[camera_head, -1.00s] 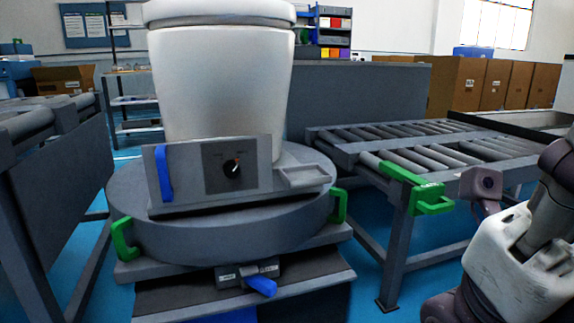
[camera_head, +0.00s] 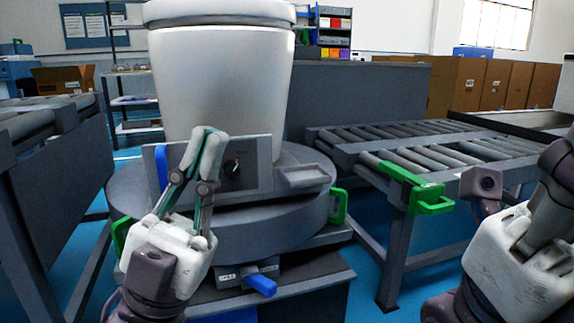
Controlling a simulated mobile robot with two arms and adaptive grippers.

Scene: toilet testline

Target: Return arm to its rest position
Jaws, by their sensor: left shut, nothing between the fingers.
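My left gripper (camera_head: 208,136) has its fingers together, shut and empty. It points up in front of the grey control panel (camera_head: 258,152) and hides part of it. The black dial (camera_head: 231,168) on the panel shows just right of the fingers. The blue handle (camera_head: 161,165) at the panel's left end is partly hidden behind the gripper. The white toilet (camera_head: 222,95) stands upright on the round grey turntable (camera_head: 270,238). My right arm (camera_head: 520,265) is at the right edge; I cannot make out its fingers.
A roller conveyor (camera_head: 420,150) with a green handle (camera_head: 428,196) stands at the right. Another conveyor (camera_head: 60,180) stands at the left. The turntable has green handles (camera_head: 338,207) and a blue lever (camera_head: 261,285) below. Cardboard boxes (camera_head: 455,85) stand at the back right.

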